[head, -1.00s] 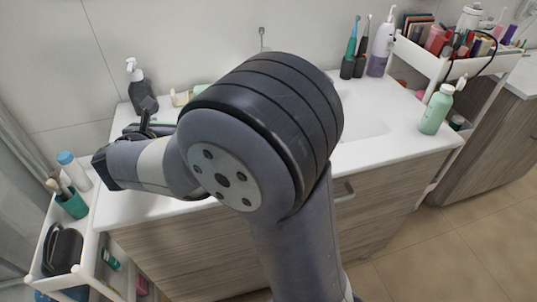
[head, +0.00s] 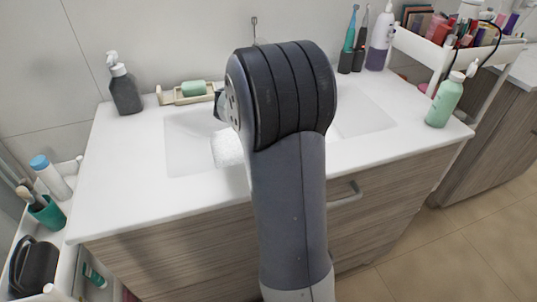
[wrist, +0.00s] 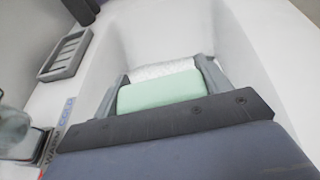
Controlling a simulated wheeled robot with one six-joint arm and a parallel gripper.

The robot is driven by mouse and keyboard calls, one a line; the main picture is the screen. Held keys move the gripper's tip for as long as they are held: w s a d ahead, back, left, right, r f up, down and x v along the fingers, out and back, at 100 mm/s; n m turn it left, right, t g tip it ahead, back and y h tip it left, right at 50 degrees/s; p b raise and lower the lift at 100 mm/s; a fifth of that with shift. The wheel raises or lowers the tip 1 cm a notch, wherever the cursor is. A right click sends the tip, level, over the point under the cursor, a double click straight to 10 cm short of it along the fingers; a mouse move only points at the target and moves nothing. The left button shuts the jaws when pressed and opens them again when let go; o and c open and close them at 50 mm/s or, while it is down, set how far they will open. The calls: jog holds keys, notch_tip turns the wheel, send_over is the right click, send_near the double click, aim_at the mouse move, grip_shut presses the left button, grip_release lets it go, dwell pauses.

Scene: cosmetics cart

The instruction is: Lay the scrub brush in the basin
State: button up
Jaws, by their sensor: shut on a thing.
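The scrub brush shows in the wrist view as a pale green block (wrist: 160,92) with white bristles beyond it. My gripper (wrist: 165,72) is shut on the green block, with one grey finger on each side. In the head view the white bristle part (head: 227,150) shows left of my arm, over the left part of the basin (head: 185,150). My arm hides the gripper and the middle of the basin there. In the wrist view the white basin wall (wrist: 262,75) surrounds the brush; I cannot tell whether the brush touches the bottom.
A soap dish (head: 168,98) with a green bar (head: 193,89) sits behind the basin. A dark pump bottle (head: 125,92) stands at the back left. A green bottle (head: 445,102) stands at the right counter edge. The front left counter is clear.

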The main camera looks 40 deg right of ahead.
jog(key=shift+m+g, duration=0.7)
jog(key=shift+g, duration=0.1)
jog(key=d+f+b, duration=0.1)
jog(key=f, duration=0.2)
jog(key=s+f+b, duration=0.1)
jog(key=f, duration=0.3)
jog(key=s+d+f+b, duration=0.1)
jog(key=f, duration=0.2)
jog(key=shift+s+d+f, duration=0.2)
jog(key=shift+d+f, duration=0.15)
jog(key=shift+f, duration=0.2)
jog(key=o, duration=1)
jog(key=shift+c, duration=0.2)
